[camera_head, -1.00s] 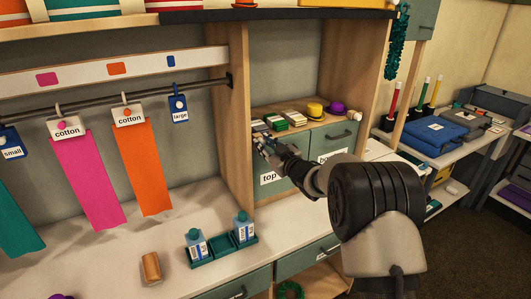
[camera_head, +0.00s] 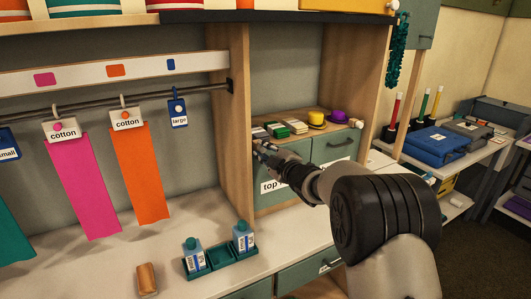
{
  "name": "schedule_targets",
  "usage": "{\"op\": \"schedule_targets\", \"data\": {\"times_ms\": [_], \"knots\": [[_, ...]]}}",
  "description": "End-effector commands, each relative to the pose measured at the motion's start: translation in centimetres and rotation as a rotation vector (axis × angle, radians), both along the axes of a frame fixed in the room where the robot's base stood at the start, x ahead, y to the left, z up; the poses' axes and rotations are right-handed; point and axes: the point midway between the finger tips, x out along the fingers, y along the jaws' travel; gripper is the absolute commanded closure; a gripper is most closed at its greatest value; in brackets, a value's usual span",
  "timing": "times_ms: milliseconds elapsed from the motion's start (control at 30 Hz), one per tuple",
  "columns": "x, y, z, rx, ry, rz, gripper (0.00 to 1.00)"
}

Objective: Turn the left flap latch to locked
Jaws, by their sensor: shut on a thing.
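A small teal cabinet stands in the wooden bay at the middle, with a left flap (camera_head: 292,170) labelled "top" and a right flap (camera_head: 333,149) with a dark handle. My gripper (camera_head: 258,146) is at the upper left part of the left flap, near its top edge. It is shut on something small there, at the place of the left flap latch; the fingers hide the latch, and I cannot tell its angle. My wrist covers part of the flap and its label.
The bay's wooden side panel (camera_head: 232,130) is close left of my gripper. A teal tray (camera_head: 222,257) with bottles stands on the counter below.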

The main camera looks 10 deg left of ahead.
Motion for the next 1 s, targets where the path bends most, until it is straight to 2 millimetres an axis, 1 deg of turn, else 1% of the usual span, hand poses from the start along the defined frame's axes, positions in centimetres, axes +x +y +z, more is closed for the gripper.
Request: {"op": "schedule_targets", "data": {"times_ms": [200, 600, 633, 933, 1000], "knots": [[0.00, 0.05, 0.18, -0.030, -0.024, 0.000, 1.00], [0.00, 0.06, 0.21, -0.035, -0.029, 0.001, 1.00], [0.00, 0.06, 0.22, -0.035, -0.029, 0.001, 0.78], [0.00, 0.04, 0.11, -0.035, -0.027, 0.001, 0.58], [-0.01, 0.04, 0.09, -0.034, -0.026, 0.001, 0.58]]}}
